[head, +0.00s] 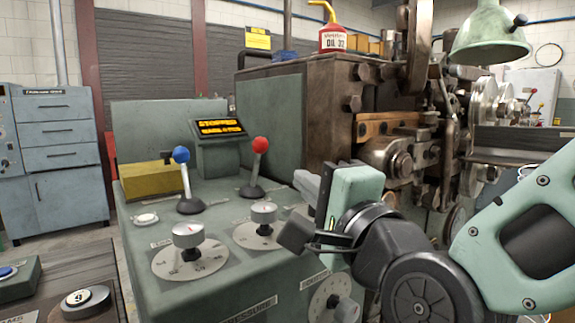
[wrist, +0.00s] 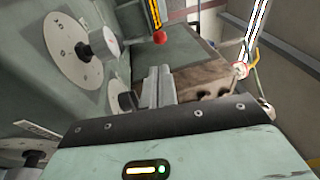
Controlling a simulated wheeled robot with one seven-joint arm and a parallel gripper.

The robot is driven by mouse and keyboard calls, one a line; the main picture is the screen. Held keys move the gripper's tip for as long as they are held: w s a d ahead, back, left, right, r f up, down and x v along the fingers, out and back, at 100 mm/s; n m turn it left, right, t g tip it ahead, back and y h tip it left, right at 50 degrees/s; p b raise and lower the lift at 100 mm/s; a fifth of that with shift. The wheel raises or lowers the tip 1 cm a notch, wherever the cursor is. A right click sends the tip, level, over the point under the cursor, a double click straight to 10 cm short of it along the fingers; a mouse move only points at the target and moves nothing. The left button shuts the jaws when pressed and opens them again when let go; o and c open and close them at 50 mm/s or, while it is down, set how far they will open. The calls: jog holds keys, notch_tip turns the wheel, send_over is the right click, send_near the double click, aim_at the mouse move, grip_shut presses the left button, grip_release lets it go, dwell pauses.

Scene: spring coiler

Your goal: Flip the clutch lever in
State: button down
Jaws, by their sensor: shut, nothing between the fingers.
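Two ball-topped levers stand on the green control desk (head: 215,262). One has a blue ball (head: 181,155) and leans slightly left. The other has a red ball (head: 261,145) and leans slightly right. I cannot read which one is marked as the clutch. My gripper (head: 306,184) is in front and to the right of the red-ball lever, apart from it, with its fingers shut and empty. In the wrist view the shut fingers (wrist: 155,86) point toward the red ball (wrist: 160,38), which shows just beyond them. The blue-ball lever is not seen there.
Dials with knobs (head: 187,235) (head: 264,213) sit in front of the levers. A display (head: 220,127) reading "STOPPED" and a yellow box (head: 152,180) stand behind them. The brown machine housing (head: 290,110), with a red oil can (head: 332,40) on top, rises behind my gripper.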

aim_at(259, 140)
jog(key=shift+w+a+r+p, duration=0.15)
jog(key=shift+w+r+p, duration=0.1)
jog(key=shift+w+p, duration=0.2)
jog(key=p+x, duration=0.1)
jog(key=x, duration=0.5)
jog(key=p+x, duration=0.1)
jog(key=x, duration=0.5)
jog(key=shift+w+a+f+p, duration=0.1)
jog(key=shift+w+f+p, duration=0.15)
jog(key=shift+p, duration=0.1)
jog(key=shift+r, duration=0.15)
